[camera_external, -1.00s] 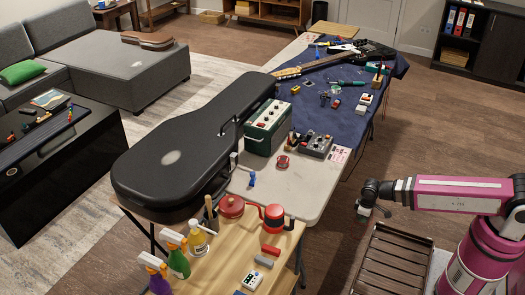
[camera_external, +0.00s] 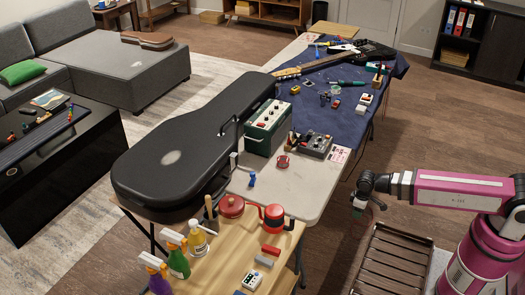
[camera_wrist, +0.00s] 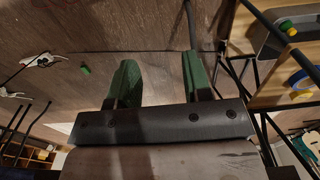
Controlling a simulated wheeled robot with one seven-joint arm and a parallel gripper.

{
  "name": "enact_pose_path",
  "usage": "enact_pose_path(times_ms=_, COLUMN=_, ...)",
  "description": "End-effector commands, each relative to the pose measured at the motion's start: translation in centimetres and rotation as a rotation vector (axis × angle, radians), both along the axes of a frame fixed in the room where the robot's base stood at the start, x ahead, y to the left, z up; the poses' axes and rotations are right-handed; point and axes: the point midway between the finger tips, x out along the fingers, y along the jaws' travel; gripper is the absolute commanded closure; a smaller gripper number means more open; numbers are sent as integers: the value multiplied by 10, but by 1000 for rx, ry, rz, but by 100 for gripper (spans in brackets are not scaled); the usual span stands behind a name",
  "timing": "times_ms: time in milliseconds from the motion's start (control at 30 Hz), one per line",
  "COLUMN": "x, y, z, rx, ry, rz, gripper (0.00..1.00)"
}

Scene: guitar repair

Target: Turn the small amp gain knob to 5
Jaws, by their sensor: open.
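My gripper (camera_external: 361,207) hangs in free air right of the tables, well apart from the amp. In the wrist view my gripper (camera_wrist: 160,85) shows two green fingers spread wide with nothing between them. The amp does not show clearly in the wrist view.
The black guitar case (camera_external: 200,145) lies left of the amp. A grey pedal unit (camera_external: 316,145) and a red round item (camera_external: 282,162) sit close by. A slatted rack (camera_external: 392,262) stands below my arm. The floor (camera_external: 430,120) beyond my arm is clear.

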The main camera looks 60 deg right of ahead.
Motion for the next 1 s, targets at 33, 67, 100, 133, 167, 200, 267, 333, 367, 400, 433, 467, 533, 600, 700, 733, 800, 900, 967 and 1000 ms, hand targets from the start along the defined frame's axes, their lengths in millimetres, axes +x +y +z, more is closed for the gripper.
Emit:
enact_pose_path(times_ms=33, x=13, y=0, z=14, rx=0, ry=-6, rz=-3, gripper=55)
enact_pose_path(times_ms=67, x=18, y=0, z=22, rx=0, ry=-8, rz=-5, gripper=55)
enact_pose_path(times_ms=100, x=25, y=1, z=33, rx=0, ry=-9, rz=-7, gripper=55)
enact_pose_path(times_ms=133, x=29, y=1, z=41, rx=0, ry=-11, rz=-9, gripper=55)
enact_pose_path(times_ms=167, x=34, y=1, z=49, rx=0, ry=-11, rz=-12, gripper=55)
enact_pose_path(times_ms=200, x=40, y=1, z=59, rx=0, ry=-13, rz=-15, gripper=55)
enact_pose_path(times_ms=267, x=48, y=1, z=76, rx=0, ry=-16, rz=-19, gripper=55)
enact_pose_path(times_ms=333, x=56, y=2, z=94, rx=1, ry=-17, rz=-24, gripper=55)
enact_pose_path(times_ms=367, x=59, y=2, z=101, rx=0, ry=-18, rz=-26, gripper=55)
enact_pose_path(times_ms=400, x=63, y=2, z=111, rx=1, ry=-19, rz=-28, gripper=55)
enact_pose_path(times_ms=433, x=65, y=2, z=116, rx=1, ry=-19, rz=-29, gripper=55)
enact_pose_path(times_ms=467, x=67, y=2, z=123, rx=1, ry=-20, rz=-30, gripper=55)
enact_pose_path(times_ms=533, x=72, y=2, z=135, rx=1, ry=-21, rz=-33, gripper=55)
enact_pose_path(times_ms=600, x=76, y=2, z=147, rx=1, ry=-22, rz=-36, gripper=55)
enact_pose_path(times_ms=700, x=87, y=2, z=162, rx=1, ry=-24, rz=-41, gripper=55)
enact_pose_path(times_ms=733, x=92, y=2, z=167, rx=1, ry=-23, rz=-44, gripper=55)
enact_pose_path(times_ms=800, x=112, y=0, z=179, rx=1, ry=-23, rz=-53, gripper=55)
enact_pose_path(times_ms=900, x=136, y=-2, z=189, rx=2, ry=-20, rz=-65, gripper=55)
enact_pose_path(times_ms=967, x=153, y=-4, z=196, rx=2, ry=-19, rz=-73, gripper=55)
enact_pose_path(times_ms=1000, x=166, y=-5, z=202, rx=2, ry=-18, rz=-78, gripper=55)
